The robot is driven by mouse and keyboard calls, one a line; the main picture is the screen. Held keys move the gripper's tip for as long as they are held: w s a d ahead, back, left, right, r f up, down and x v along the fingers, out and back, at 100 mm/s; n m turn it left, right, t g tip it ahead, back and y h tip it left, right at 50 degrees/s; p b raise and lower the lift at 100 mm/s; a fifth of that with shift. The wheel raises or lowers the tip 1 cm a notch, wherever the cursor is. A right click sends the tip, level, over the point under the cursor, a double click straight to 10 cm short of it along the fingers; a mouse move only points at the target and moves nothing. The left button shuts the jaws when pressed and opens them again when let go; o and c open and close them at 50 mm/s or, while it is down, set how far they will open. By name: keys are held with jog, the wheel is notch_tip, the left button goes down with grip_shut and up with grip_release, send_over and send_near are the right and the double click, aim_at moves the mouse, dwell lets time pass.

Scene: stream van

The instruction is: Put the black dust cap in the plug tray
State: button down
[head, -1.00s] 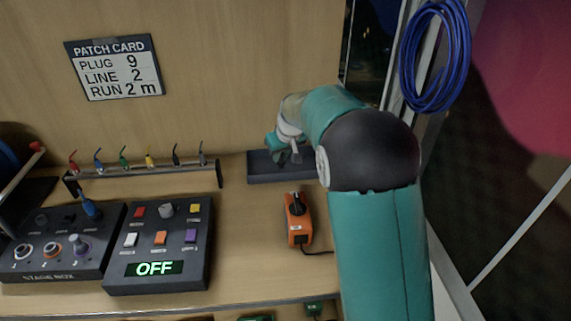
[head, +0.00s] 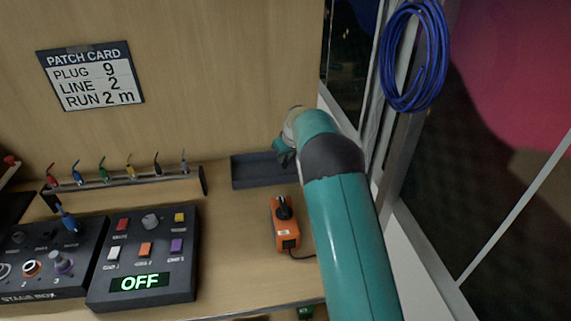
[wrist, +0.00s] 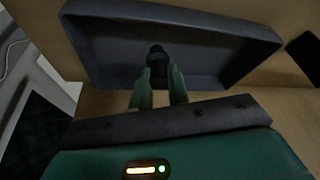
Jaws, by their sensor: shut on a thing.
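The black dust cap (wrist: 157,58) shows in the wrist view between the fingertips of my gripper (wrist: 158,82), which is shut on it. The cap is seen against the inside of the dark grey plug tray, whose floor and walls (wrist: 105,40) fill the upper part of that view. I cannot tell whether the cap touches the tray. In the head view the tray (head: 243,172) lies against the back wall, and my gripper (head: 284,157) is at its right part. The cap is hidden there by my arm.
An orange box with a black knob (head: 285,222) stands in front of the tray. A rack with several coloured plugs (head: 130,182) is to the left. The OFF panel (head: 145,255) and stage box (head: 45,265) are at front left. A blue cable coil (head: 415,60) hangs at right.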

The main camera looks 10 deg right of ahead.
aim_at(286, 164)
jog(key=shift+w+d+f, duration=0.1)
jog(key=shift+w+f, duration=0.05)
jog(key=shift+f, duration=0.05)
jog(key=shift+w+d+f, duration=0.1)
jog(key=shift+w+f, duration=0.1)
jog(key=shift+f, duration=1.55)
jog(key=shift+f, duration=0.2)
jog(key=c, duration=1.3)
grip_release()
jog(key=shift+c, duration=0.2)
jog(key=shift+r, duration=0.1)
